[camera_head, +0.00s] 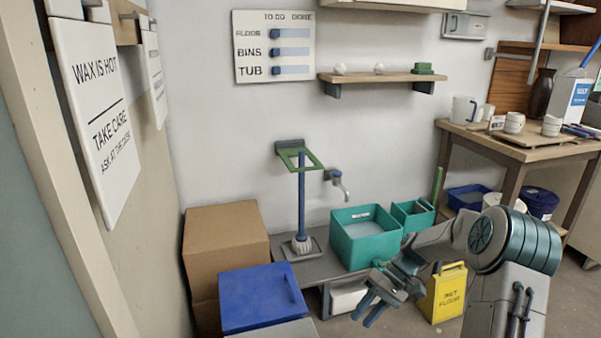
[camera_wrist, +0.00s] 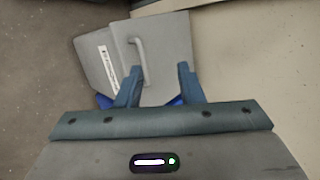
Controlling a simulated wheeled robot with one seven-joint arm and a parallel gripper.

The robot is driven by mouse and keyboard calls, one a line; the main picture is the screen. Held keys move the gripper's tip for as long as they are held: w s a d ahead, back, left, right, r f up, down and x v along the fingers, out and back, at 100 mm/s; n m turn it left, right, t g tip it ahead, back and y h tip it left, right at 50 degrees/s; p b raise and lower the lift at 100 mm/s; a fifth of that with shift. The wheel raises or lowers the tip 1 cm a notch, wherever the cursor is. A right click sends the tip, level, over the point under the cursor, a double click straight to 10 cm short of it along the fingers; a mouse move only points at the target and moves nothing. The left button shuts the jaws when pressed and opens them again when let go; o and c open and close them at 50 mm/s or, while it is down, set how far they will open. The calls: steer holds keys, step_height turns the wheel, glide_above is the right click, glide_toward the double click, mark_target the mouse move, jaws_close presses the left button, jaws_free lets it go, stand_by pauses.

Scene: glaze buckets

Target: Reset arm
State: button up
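My gripper (camera_head: 366,305) is at the lower middle of the head view, in front of the low grey bench and left of the yellow wet floor sign. In the wrist view my gripper (camera_wrist: 157,82) has its two blue fingers apart with nothing held between them. Beyond the fingers in that view is a grey panel with a handle (camera_wrist: 156,35), with a second grey panel bearing a white label beside it. My arm reaches in from the right of the head view.
A teal tub (camera_head: 365,250) and smaller teal bin (camera_head: 412,217) stand behind my gripper. A blue box (camera_head: 262,295) and cardboard box (camera_head: 226,232) are left. The yellow sign (camera_head: 446,292) stands close by my arm. A wooden table (camera_head: 540,153) is at right.

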steer(key=s+r+m+t+h+p, duration=0.1)
steer(key=s+r+p, duration=0.4)
steer(key=r, duration=0.6)
steer(key=s+a+r+m+t+h+p, duration=0.1)
steer(key=s+r+t+h+p, duration=0.3)
steer(key=s+r, duration=0.5)
steer(key=s+r+m+t+h+p, duration=0.1)
steer(key=s+r+t+h+p, duration=0.1)
steer(key=s+r+p, duration=0.5)
step_height(320, 180, up, 6)
steer(key=shift+s+a+r+t+h, duration=0.2)
steer(key=shift+s+t+h, duration=0.2)
steer(key=shift+s+h, duration=0.2)
steer(key=shift+w, duration=0.1)
